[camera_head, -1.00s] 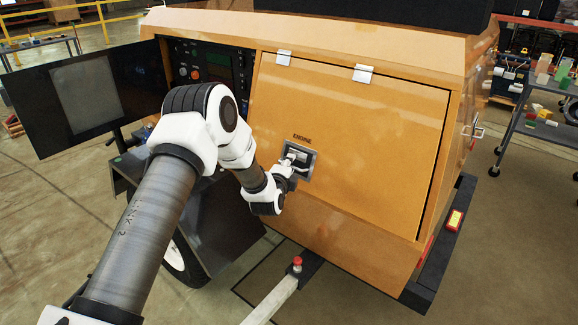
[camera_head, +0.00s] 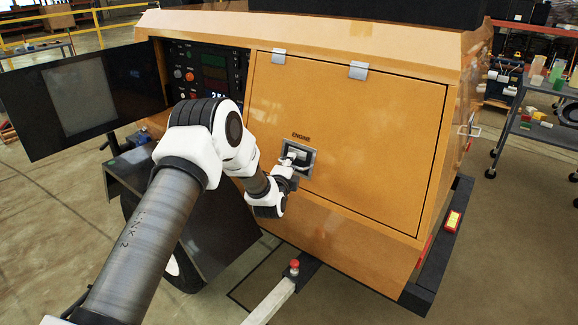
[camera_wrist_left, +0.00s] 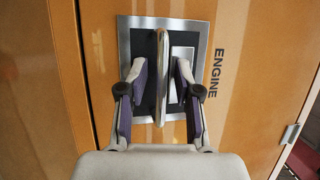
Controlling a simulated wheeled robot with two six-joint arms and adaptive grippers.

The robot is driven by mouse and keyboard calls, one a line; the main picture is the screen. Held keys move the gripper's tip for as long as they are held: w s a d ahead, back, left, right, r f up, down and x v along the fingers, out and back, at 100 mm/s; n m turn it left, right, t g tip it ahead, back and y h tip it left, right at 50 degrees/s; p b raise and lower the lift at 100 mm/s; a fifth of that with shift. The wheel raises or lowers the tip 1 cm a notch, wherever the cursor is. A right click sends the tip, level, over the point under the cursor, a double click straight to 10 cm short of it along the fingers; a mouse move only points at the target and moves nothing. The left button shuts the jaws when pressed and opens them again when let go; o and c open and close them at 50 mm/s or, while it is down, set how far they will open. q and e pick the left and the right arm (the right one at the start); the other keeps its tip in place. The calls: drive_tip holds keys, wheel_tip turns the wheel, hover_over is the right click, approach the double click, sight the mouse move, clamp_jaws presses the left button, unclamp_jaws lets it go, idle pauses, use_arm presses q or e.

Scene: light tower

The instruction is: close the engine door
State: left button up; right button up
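The orange engine door (camera_head: 352,135) hangs from two hinges at its top edge. It lies about flush with the orange housing, with a thin dark seam around it. The word ENGINE is printed above its recessed latch plate. The latch handle (camera_wrist_left: 162,80) is a metal bar standing out of the recess; the handle area also shows in the head view (camera_head: 299,156). My left gripper (camera_wrist_left: 160,72) is at the handle, one finger on each side, with visible gaps between fingers and bar. In the head view my left gripper (camera_head: 288,165) partly hides the recess. My right gripper is not in view.
A dark panel door (camera_head: 85,100) stands open at left beside the control panel (camera_head: 205,75). A tow bar with a red knob (camera_head: 294,267) sticks out below. A cart (camera_head: 545,128) with small items stands at right. Open floor lies in front.

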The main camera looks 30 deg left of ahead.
use_arm(q)
drive_tip(key=v, duration=1.2)
